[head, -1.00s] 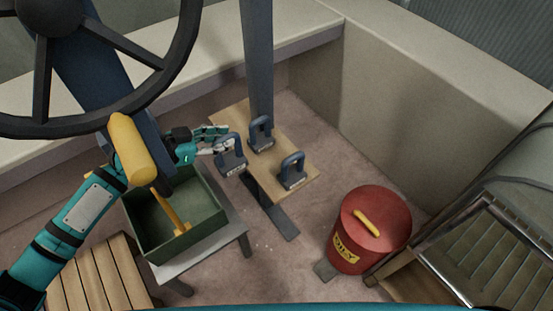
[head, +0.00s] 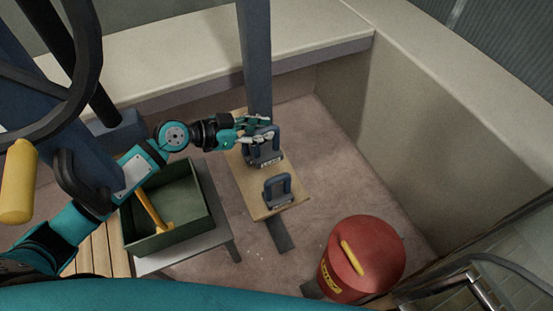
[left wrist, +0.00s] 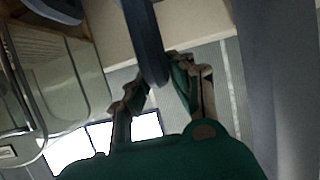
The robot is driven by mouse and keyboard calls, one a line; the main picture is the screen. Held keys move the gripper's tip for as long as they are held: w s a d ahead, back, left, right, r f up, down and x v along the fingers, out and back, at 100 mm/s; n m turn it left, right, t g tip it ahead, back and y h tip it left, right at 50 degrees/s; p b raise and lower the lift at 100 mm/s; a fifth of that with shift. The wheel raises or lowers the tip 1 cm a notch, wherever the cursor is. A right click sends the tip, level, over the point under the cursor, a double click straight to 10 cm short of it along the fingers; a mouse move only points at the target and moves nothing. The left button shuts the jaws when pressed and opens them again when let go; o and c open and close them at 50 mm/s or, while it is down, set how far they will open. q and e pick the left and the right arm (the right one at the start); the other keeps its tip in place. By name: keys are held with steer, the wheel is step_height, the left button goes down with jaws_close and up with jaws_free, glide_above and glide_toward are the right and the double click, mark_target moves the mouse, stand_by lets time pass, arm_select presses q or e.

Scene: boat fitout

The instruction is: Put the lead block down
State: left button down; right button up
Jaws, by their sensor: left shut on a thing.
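My left gripper (head: 262,136) reaches in from the left over a wooden board (head: 248,190) and is shut on the dark handle of a blue-grey lead block (head: 258,157). In the left wrist view, the handle (left wrist: 146,42) passes between my fingers (left wrist: 160,85). The held block is at the far part of the board. I cannot tell whether it touches the board. A similar block's handle (head: 276,138) shows close beside it, and the two overlap in view. Another block (head: 278,193) stands upright on the near part of the board. My right gripper is not in view.
A green open box (head: 130,232) with a yellow-handled tool (head: 153,210) sits on a grey stand left of the board. A dark post (head: 256,60) rises behind the board. A red lidded bucket (head: 340,275) stands front right. Floor right of the board is clear.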

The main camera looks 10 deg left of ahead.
mark_target(261, 153)
arm_select(q)
steer(key=f, duration=0.4)
steer(key=shift+a+f, duration=0.25)
steer(key=shift+f, duration=0.1)
steer(key=shift+f+b, duration=0.35)
steer(key=shift+f, duration=1.85)
steer(key=shift+f, duration=0.1)
steer(key=c, duration=1.2)
jaws_free()
steer(key=shift+s+f, duration=0.15)
steer(key=shift+s, duration=0.05)
steer(key=shift+o, duration=0.2)
